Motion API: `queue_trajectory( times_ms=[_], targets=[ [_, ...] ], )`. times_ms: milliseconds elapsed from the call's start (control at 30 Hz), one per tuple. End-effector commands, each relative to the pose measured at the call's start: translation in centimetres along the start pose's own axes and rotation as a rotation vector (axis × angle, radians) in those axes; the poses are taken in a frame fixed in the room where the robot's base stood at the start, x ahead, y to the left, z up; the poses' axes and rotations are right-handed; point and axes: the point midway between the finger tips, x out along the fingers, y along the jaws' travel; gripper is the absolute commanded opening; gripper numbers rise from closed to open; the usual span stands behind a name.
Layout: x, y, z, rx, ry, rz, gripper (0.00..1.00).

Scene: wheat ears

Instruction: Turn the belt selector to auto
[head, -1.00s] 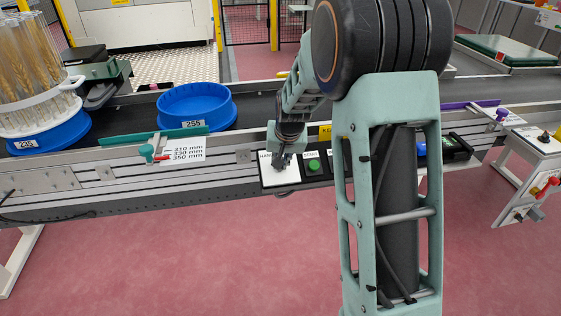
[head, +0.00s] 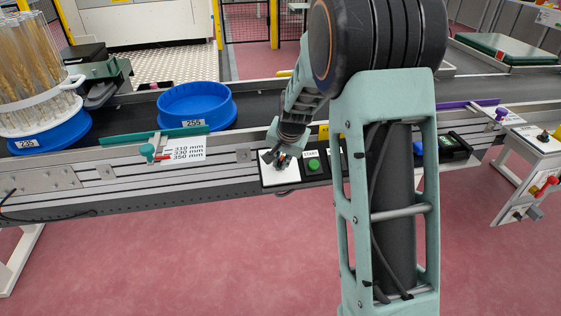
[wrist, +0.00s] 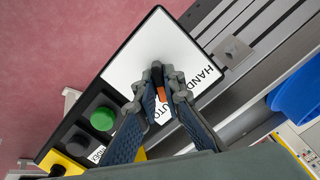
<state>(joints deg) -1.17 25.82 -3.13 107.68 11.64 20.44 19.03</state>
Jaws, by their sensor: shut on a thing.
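The belt selector sits on a white plate (wrist: 140,52) lettered HAND and AUTO; the plate also shows in the head view (head: 281,178). My gripper (wrist: 166,76) is shut on the selector, its fingers on either side of the knob. An orange mark (wrist: 161,94) shows between the fingers, close to the partly covered AUTO lettering. HAND lies to the right in the wrist view, clear of the fingers. Most of the knob is hidden, and I cannot tell exactly where it points. In the head view my gripper (head: 280,160) is tilted over the plate.
A green START button (wrist: 103,118) and a dark button (wrist: 78,146) sit on the same panel beside the plate. A blue tub labelled 255 (head: 195,108) stands on the conveyor. A teal-knobbed guide (head: 148,151) is on the rail to the left.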

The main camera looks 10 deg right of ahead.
Motion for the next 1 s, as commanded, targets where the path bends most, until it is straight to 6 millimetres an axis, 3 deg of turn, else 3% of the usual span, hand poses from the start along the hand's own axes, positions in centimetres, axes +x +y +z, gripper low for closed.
queue_trajectory(
  times_ms=[133,167,300,667,1000],
  targets=[
    [0.0,0.0,0.0,0.002,0.0,0.0,0.0],
    [0.0,0.0,0.0,0.002,0.0,0.0,0.12],
    [0.0,0.0,0.0,0.001,0.0,0.0,0.26],
    [-0.5,0.0,-0.1,0.0,0.001,-0.001,0.26],
    [-6.0,-0.1,-0.1,0.0,0.004,-0.003,0.26]
  ],
)
